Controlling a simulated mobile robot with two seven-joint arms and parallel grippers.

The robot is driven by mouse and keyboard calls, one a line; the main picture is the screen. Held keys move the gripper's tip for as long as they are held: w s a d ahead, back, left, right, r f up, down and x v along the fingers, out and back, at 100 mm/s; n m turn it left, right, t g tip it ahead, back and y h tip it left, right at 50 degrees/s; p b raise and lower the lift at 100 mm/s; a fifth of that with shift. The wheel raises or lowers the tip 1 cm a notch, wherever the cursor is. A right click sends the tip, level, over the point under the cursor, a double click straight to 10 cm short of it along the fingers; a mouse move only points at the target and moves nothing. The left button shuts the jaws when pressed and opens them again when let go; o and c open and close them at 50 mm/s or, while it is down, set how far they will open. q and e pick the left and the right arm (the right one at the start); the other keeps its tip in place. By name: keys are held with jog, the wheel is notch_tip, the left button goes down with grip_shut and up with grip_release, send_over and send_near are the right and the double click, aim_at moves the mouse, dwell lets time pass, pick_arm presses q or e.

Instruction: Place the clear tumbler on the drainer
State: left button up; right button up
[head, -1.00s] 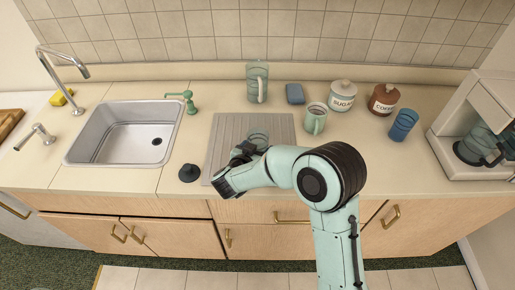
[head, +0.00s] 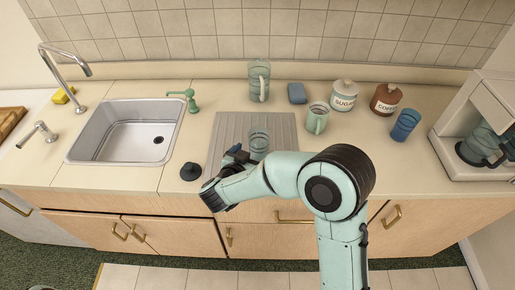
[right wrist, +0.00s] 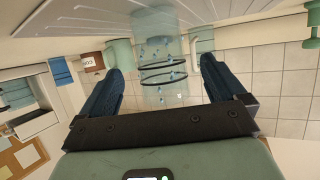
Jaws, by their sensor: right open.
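The clear tumbler (head: 259,140) stands upright on the ribbed grey drainer (head: 226,128), toward its right middle. It also shows in the right wrist view (right wrist: 165,72), with dark rings and droplets on its wall, in line with the gap between the fingers. My right gripper (head: 238,154) is open, just to the front left of the tumbler in the head view. Gaps show between the tumbler and both fingers in the wrist view. My right arm hides the front right part of the drainer. My left gripper is not in view.
The sink (head: 123,132) and a dark round stopper (head: 191,171) lie left of the drainer. A green mug (head: 317,118), sugar jar (head: 344,96), brown jar (head: 386,99) and blue cup (head: 405,124) stand right.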

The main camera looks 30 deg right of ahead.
jog(key=v, duration=0.6)
jog(key=shift+s+a, duration=0.1)
dwell(0.4)
